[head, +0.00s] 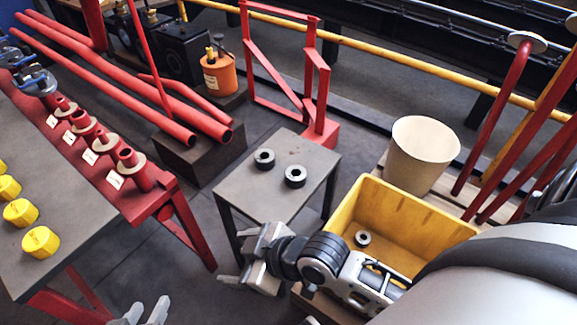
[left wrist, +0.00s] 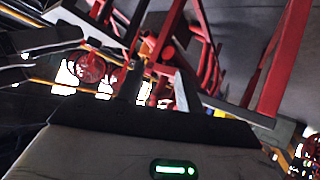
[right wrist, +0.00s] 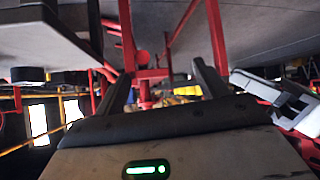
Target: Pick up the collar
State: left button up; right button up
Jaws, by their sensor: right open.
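Two dark ring-shaped collars sit on the small grey table, one collar (head: 264,158) toward the back and another collar (head: 295,176) to its front right. A third, similar ring (head: 362,238) lies in the yellow bin. My right gripper (head: 240,258) is open and empty in front of the small table, lower than its top and apart from the collars. Its spread fingers also show in the right wrist view (right wrist: 160,85). My left gripper (head: 146,312) is at the bottom edge of the head view, its fingertips apart with nothing seen between them.
The small grey table (head: 240,192) stands mid-scene. The yellow bin (head: 440,228) and a cream bucket (head: 422,150) are to its right. Red pipes (head: 110,85) lie behind.

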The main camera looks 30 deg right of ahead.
jog(key=w+d+r+n+g, duration=0.1)
jog(key=w+n+g, duration=0.25)
jog(key=n, duration=0.65)
jog(key=n+g+h+p, duration=0.25)
jog(key=n+h, duration=0.35)
jog(key=n, duration=1.2)
send_near(296, 172)
jog(key=f+b, duration=0.1)
jog(key=a+f+b, duration=0.1)
jog(key=b, duration=0.1)
jog(key=shift+f+g, duration=0.2)
jog(key=shift+g, duration=0.2)
jog(key=shift+w+f, duration=0.1)
jog(key=shift+f, duration=0.25)
notch_tip(296, 172, down, 4)
jog(key=shift+w+f+b, duration=0.15)
jog(key=shift+b, duration=0.95)
jog(key=shift+f, duration=0.35)
jog(key=c, duration=1.2)
jog(key=shift+w, duration=0.1)
jog(key=shift+c, duration=1)
pick_arm(q)
jog(key=shift+s+d+r+t, duration=0.2)
jog(key=shift+d+t, duration=0.15)
jog(key=shift+t, duration=0.05)
